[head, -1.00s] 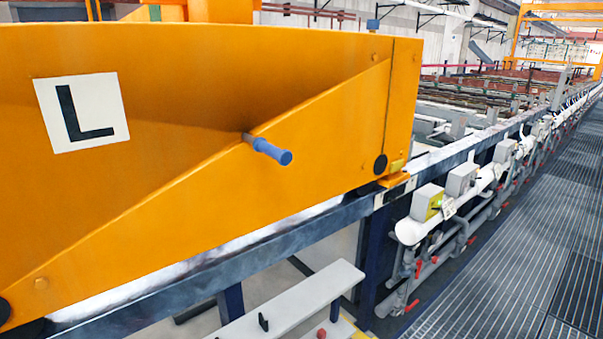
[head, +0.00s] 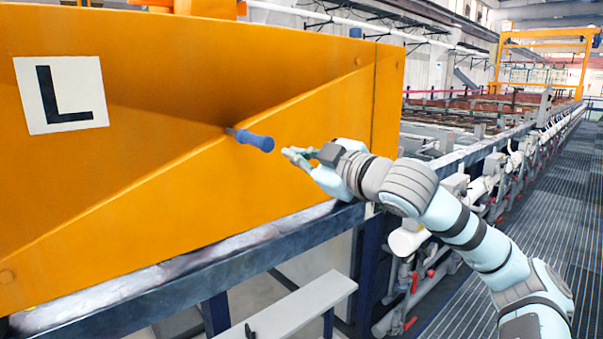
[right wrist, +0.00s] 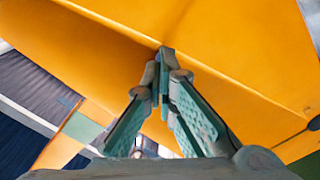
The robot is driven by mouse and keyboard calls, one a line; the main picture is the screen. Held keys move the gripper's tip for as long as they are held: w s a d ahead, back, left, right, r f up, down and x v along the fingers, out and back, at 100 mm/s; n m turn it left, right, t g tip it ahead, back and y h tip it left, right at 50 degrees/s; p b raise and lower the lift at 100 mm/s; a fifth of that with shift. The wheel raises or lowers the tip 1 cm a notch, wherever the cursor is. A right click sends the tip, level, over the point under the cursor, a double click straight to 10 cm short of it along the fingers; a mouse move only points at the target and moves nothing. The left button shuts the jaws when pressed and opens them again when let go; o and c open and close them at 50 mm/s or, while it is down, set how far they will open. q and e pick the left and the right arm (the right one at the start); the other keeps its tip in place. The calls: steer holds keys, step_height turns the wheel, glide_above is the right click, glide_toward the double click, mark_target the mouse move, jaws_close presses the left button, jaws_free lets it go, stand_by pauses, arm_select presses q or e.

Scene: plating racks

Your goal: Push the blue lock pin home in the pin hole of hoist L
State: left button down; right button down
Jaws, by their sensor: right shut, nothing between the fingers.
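Hoist L (head: 160,190) is a large orange-yellow body with a white L plate (head: 62,95) on its side. The blue lock pin (head: 254,141) sticks out of the hoist's side panel at an angle. A short length of bare metal shank shows between its blue handle and the panel, and the pin hole itself is hidden. My right gripper (head: 290,154) is shut and empty, a little right of the handle's end and apart from it in the head view. In the right wrist view its fingertips (right wrist: 165,60) meet in front of the orange panel, and the pin cannot be made out. My left gripper is not in view.
A dark steel rail (head: 250,265) runs below the hoist, with a grey bench (head: 300,305) lower down. Pipes and grey boxes line the tank side at right. A grated walkway (head: 560,210) runs clear on the far right.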

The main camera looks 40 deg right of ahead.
mark_target(269, 144)
steer(key=s+a+r+n, duration=0.2)
steer(key=s+a, duration=0.1)
steer(key=s, duration=0.1)
steer(key=w+p, duration=0.5)
steer(key=p, duration=0.1)
steer(key=shift+w+r, duration=0.15)
steer(key=shift+w+p, duration=0.25)
steer(key=shift+p, duration=0.15)
steer(key=shift+w+f, duration=0.1)
steer(key=shift+f, duration=0.2)
steer(key=shift+w+p, duration=0.4)
steer(key=shift+p, duration=0.35)
